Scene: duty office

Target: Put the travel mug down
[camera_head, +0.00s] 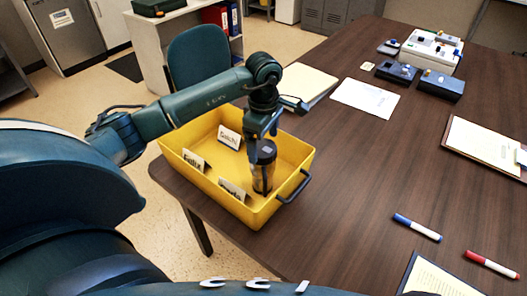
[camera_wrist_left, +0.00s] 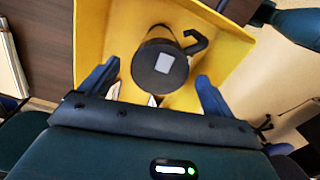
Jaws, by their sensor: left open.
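The dark travel mug (camera_head: 263,172) stands upright inside the yellow tray (camera_head: 246,212), near the tray's right end with its dark handle bar. In the left wrist view the mug (camera_wrist_left: 160,68) shows from above, with a round black lid, a pale square on it and a hooked handle. My left gripper (camera_head: 263,133) is just above the mug, pointing down. Its blue fingers are spread on either side of the mug, apart from it in the wrist view. The mug's base is partly hidden. My right gripper is not in view.
Several white name cards (camera_head: 229,139) stand in the tray, close to the mug. The tray sits on the dark table (camera_head: 345,190) at its left edge. Papers (camera_head: 365,97), a blue marker (camera_head: 416,227) and a red marker (camera_head: 491,264) lie to the right. The table's middle is clear.

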